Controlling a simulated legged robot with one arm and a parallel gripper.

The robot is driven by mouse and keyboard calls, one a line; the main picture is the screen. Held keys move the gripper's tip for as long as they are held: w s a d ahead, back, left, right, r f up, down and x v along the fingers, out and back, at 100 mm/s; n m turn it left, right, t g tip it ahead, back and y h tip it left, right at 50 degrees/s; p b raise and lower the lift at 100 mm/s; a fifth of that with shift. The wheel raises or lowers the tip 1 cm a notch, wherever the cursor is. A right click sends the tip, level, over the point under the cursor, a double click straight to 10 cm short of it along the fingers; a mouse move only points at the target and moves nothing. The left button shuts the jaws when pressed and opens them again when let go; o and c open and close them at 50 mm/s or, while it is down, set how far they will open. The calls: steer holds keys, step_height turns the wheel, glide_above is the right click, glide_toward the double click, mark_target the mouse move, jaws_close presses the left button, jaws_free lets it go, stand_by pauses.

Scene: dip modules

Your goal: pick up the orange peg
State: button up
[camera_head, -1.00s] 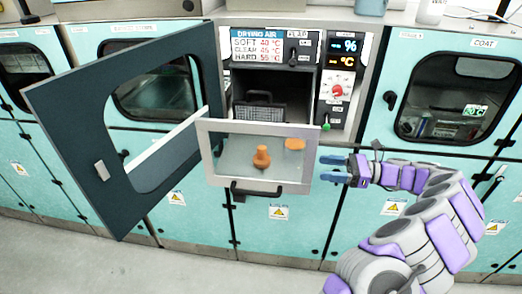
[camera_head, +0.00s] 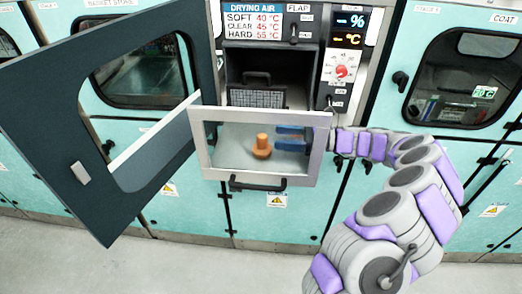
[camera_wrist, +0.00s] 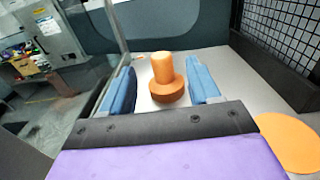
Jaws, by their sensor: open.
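The orange peg (camera_head: 262,147) stands upright on its round base behind the clear front panel of the pulled-out tray (camera_head: 196,150). In the wrist view the peg (camera_wrist: 164,78) is between the two blue fingers, a little beyond their tips or level with them; I cannot tell exactly. My gripper (camera_head: 292,139) is inside the tray, just right of the peg. In the wrist view my gripper (camera_wrist: 163,84) is open, with a gap on both sides of the peg. A flat orange disc (camera_wrist: 290,142) lies at the right; in the head view it is hidden.
The dark door (camera_head: 62,140) hangs open on the left. A black mesh basket (camera_head: 257,97) sits in the chamber behind the tray. The tray's clear front panel stands close to my fingers, and mesh (camera_wrist: 285,35) is on the other side.

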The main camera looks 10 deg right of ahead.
steer(key=shift+x, duration=0.95)
steer(key=shift+w+a+f+b, duration=0.15)
steer(key=shift+b, duration=0.3)
steer(key=b+x, duration=0.1)
steer(key=x, duration=0.4)
steer(key=shift+f, duration=0.15)
steer(key=shift+d, duration=0.55)
steer(key=c, duration=0.7)
steer(key=shift+a, duration=0.4)
steer(key=c, duration=0.4)
